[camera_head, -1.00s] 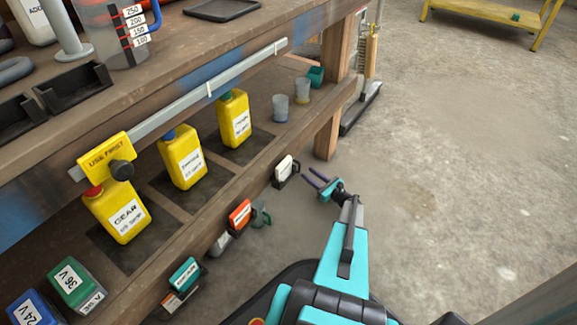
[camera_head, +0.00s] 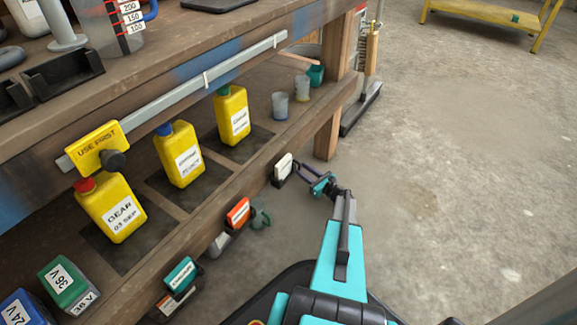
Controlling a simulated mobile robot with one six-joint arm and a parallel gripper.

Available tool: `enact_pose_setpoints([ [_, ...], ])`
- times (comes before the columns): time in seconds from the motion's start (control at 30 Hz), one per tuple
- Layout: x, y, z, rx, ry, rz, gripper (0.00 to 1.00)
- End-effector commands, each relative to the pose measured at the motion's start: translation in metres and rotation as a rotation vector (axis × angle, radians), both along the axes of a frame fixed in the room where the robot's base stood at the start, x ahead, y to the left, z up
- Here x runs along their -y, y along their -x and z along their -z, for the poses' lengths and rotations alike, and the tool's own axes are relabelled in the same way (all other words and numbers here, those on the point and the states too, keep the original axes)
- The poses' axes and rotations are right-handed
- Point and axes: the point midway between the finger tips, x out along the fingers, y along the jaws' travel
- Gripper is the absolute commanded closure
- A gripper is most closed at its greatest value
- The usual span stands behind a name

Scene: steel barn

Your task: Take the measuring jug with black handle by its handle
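A clear measuring jug (camera_head: 97,36) stands on the upper bench top at the top left, cut off by the picture edge. It has a black and red scale with white number labels, and the part of its handle that shows is blue. I see no jug with a black handle. My gripper (camera_head: 304,170) is low in the middle of the picture, in front of the lower shelf's edge. Its two thin fingers look apart and point up-left toward the shelf. It looks empty and is far from the jug.
Yellow canisters (camera_head: 177,156) stand on the lower shelf, with two small cups (camera_head: 280,106) further right. A rail (camera_head: 190,95) with a USE FIRST sign (camera_head: 97,146) runs along the bench front. A wooden post (camera_head: 327,135) stands beyond my gripper.

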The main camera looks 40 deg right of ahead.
Motion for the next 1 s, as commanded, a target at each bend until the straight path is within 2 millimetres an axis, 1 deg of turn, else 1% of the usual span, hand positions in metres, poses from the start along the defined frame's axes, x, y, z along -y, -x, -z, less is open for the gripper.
enact_pose_setpoints([
  [0.1,0.000,0.000,0.000,0.000,0.000,0.000,0.67],
  [0.3,-0.001,0.000,0.000,0.000,0.000,-0.001,1.00],
  [0.73,-0.001,-0.001,-0.002,0.001,0.000,-0.001,1.00],
  [0.87,-0.001,-0.001,-0.006,0.001,0.000,-0.002,1.00],
  [1.0,-0.001,-0.001,-0.014,0.001,0.000,-0.002,1.00],
])
